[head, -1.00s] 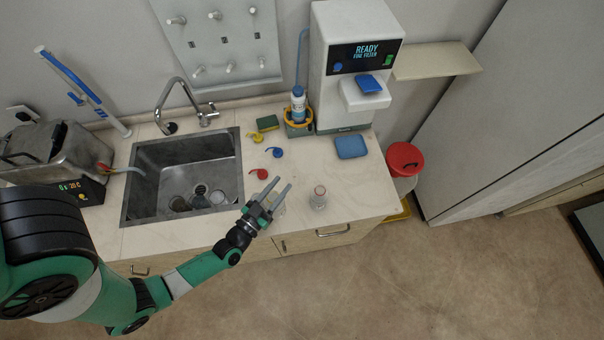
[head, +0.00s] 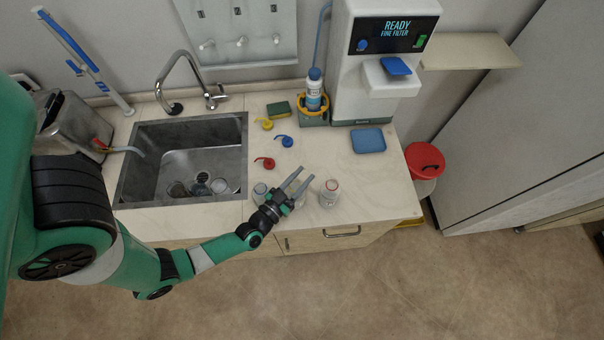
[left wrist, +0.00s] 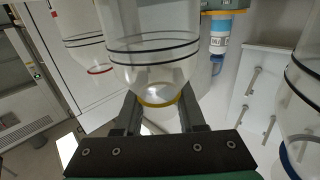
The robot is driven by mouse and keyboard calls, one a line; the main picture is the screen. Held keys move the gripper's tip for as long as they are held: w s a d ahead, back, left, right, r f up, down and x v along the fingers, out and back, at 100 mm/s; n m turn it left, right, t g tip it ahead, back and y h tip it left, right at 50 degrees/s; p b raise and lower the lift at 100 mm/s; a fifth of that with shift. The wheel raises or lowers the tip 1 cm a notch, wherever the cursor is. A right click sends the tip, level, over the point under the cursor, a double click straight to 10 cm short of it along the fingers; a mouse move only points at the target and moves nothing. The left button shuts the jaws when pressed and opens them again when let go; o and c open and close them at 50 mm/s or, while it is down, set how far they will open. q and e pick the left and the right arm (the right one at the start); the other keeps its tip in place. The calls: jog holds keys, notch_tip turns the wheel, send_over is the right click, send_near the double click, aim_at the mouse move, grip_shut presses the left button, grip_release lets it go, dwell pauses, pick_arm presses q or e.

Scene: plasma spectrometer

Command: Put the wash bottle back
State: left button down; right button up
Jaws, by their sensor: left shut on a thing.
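My left gripper (head: 304,174) is over the front edge of the counter, right of the sink. In the left wrist view its fingers (left wrist: 158,112) are shut on a clear bottle (left wrist: 150,70) with a yellow ring and black bands; in the head view the gripper mostly hides this bottle. A clear bottle with a red ring (head: 329,193) stands to its right, and another clear bottle (head: 260,190) stands to its left; it shows a blue ring in the left wrist view (left wrist: 300,150). Red (head: 266,163), blue (head: 285,141) and yellow (head: 265,124) spouted caps lie on the counter. My right gripper is out of view.
A sink (head: 190,160) with glassware lies at left. A white purifier (head: 380,60) stands at the back, beside a blue-capped bottle (head: 314,92) in a holder. A blue pad (head: 368,140) and a sponge (head: 279,109) lie on the counter. A pegboard (head: 240,30) hangs behind.

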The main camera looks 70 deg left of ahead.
pick_arm(q)
jog(key=shift+r, duration=0.15)
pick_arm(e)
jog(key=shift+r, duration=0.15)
pick_arm(q)
jog(key=c, duration=0.5)
grip_release()
jog(key=shift+f, duration=0.2)
